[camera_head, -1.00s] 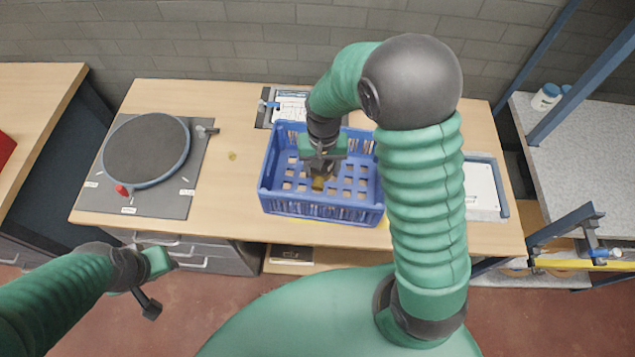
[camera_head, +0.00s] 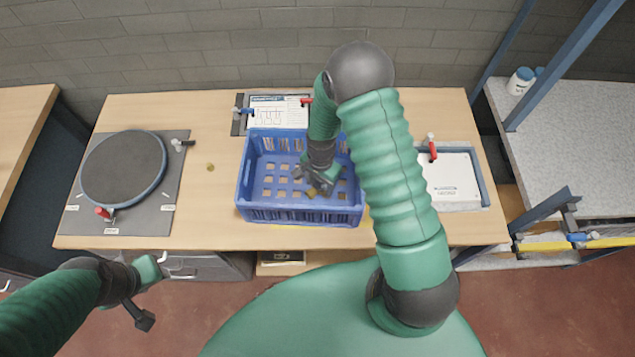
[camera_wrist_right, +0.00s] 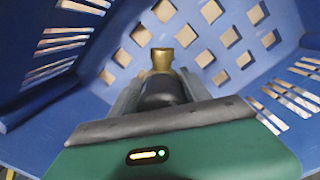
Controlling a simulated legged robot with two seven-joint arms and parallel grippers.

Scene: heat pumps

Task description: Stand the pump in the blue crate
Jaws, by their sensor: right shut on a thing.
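The blue crate (camera_head: 300,215) stands on the wooden bench in the head view, and its slotted walls and floor fill the right wrist view (camera_wrist_right: 225,50). My right gripper (camera_head: 316,184) is inside the crate, towards its right side. It is shut on the pump (camera_wrist_right: 162,75), which shows a dark body between the fingers and a brass end pointing at the crate floor. I cannot tell whether the pump touches the floor. In the head view the pump is small and partly hidden by the gripper. My left gripper (camera_head: 150,295) is away from the bench at lower left, empty.
A round turntable (camera_head: 123,168) on a grey plate is at the bench's left. The bench between turntable and crate is mostly clear.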

